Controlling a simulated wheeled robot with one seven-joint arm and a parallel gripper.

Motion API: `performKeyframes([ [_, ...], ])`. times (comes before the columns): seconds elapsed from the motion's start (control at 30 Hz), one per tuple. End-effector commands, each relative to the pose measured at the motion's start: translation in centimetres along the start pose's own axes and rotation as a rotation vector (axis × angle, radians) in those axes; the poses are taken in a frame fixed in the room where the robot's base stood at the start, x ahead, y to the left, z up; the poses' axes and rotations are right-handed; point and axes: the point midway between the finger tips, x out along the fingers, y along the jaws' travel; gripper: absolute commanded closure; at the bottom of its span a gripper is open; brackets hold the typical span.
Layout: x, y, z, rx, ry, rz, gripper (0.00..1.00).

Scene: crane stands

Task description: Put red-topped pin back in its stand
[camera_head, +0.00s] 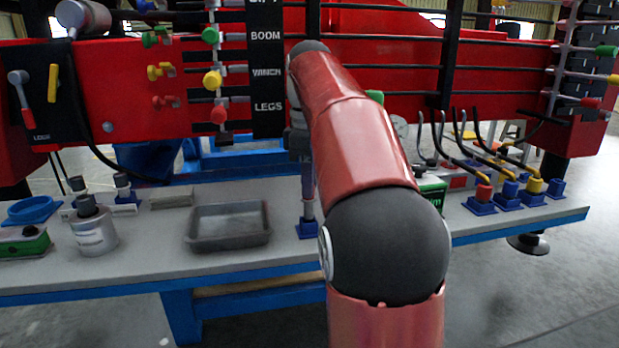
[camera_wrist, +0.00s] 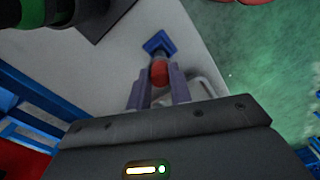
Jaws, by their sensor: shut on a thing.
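The red-topped pin (camera_wrist: 159,74) is between the fingertips of my gripper (camera_wrist: 160,78) in the wrist view. My gripper is shut on its red top. A dark shaft runs from the top toward a small blue square stand (camera_wrist: 157,42). The pin lines up with this stand, but I cannot tell how deep it sits in it. In the head view, my gripper (camera_head: 308,190) points down just above a blue stand (camera_head: 308,230) on the bench, right of a grey tray. My arm hides part of this area, and the red top does not show there.
The grey tray (camera_head: 228,226) is left of the stand on the grey bench (camera_head: 150,270). Several other blue stands with coloured pieces and black hooks, such as a red one (camera_head: 483,193), are at the right. A grey canister (camera_head: 95,238) stands at the left. A red machine (camera_head: 130,75) rises behind.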

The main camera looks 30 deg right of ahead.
Motion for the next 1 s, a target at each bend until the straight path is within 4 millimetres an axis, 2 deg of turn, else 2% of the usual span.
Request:
performKeyframes([
  [0.67,2.8,0.0,0.0,0.0,0.001,0.001,1.0],
  [0.7,2.6,0.0,0.0,0.0,0.001,0.002,0.74],
  [0.87,2.6,0.0,0.0,0.0,0.001,0.001,0.54],
  [1.0,2.6,0.0,0.0,0.0,0.0,0.001,0.54],
])
